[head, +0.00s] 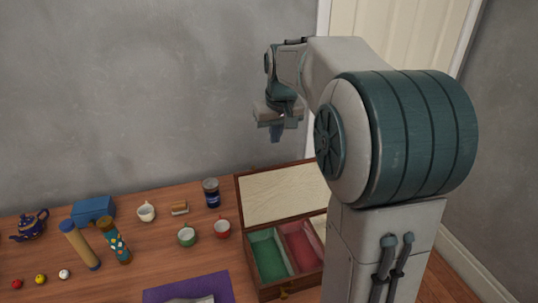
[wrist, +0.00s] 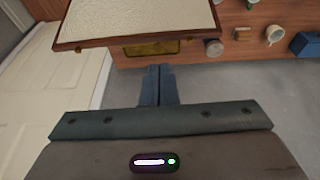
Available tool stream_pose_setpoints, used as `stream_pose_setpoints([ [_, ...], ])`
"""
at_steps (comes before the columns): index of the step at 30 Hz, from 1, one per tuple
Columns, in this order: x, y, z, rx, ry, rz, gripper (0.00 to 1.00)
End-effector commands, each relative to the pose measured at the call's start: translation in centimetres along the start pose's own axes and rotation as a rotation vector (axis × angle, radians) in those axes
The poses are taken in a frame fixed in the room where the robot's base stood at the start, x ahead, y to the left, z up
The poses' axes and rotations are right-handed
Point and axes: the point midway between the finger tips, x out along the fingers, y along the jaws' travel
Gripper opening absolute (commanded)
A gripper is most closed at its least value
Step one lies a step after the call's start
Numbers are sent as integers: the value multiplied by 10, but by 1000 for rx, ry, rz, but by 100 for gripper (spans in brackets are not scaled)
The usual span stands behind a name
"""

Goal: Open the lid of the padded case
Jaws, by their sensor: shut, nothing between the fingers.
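The padded case (head: 262,290) is a wooden box at the table's right end, with green and red lined compartments. Its lid (head: 280,193), wood-framed with a cream padded inside, stands open, raised at the back of the box. My arm hides the right part of the case and lid. The lid also shows at the top of the wrist view (wrist: 130,22). My gripper (head: 275,136) is in the air above and behind the lid, apart from it. Its fingers are shut together with nothing between them, as the wrist view also shows (wrist: 158,70).
A grey wall (head: 150,90) stands behind.

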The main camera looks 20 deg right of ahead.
Motion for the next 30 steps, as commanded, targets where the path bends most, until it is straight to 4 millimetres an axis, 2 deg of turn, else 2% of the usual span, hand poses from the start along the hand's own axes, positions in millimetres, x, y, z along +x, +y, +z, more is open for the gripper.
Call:
stream_pose_setpoints([
  [1, 22, 10, -15, 7, -5, -1, 0],
  [3, 40, 22, -34, 8, -9, -3, 0],
  [6, 61, 36, -55, 13, -9, -6, 0],
  [10, 79, 49, -70, 15, -11, -9, 0],
  [17, 96, 55, -78, 16, -12, -12, 0],
  [20, 110, 55, -78, 15, -15, -12, 0],
  [30, 182, 54, -77, 15, -16, -12, 0],
])
